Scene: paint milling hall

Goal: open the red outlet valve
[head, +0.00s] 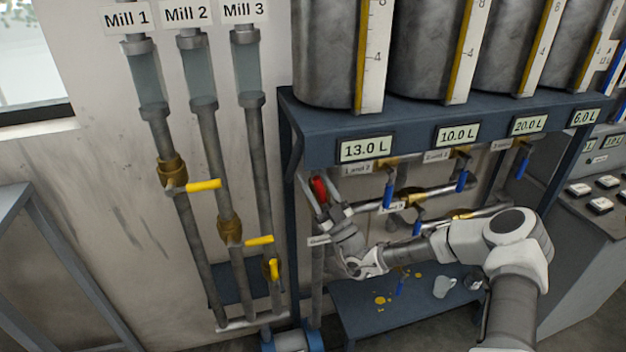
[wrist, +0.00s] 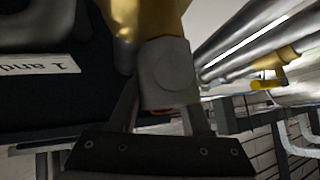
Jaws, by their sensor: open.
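The red valve handle (head: 319,188) shows in the head view below the left end of the tank shelf, near the "1 and 2" label. My gripper (head: 320,182) is open, with one finger on each side of the red handle; I cannot tell whether they touch it. In the wrist view my open gripper (wrist: 163,112) has a grey rounded fitting (wrist: 168,75) at and beyond the space between its fingers. A brass body (wrist: 140,18) is above that fitting. Only a small reddish patch shows there, so the handle is mostly hidden.
Blue-handled valves (head: 389,194) sit on pipes to the right, close to my arm. Mill pipes with yellow handles (head: 204,185) stand at the left. The blue tank shelf (head: 310,120) is just above my gripper. A mug (head: 444,287) stands on the lower shelf.

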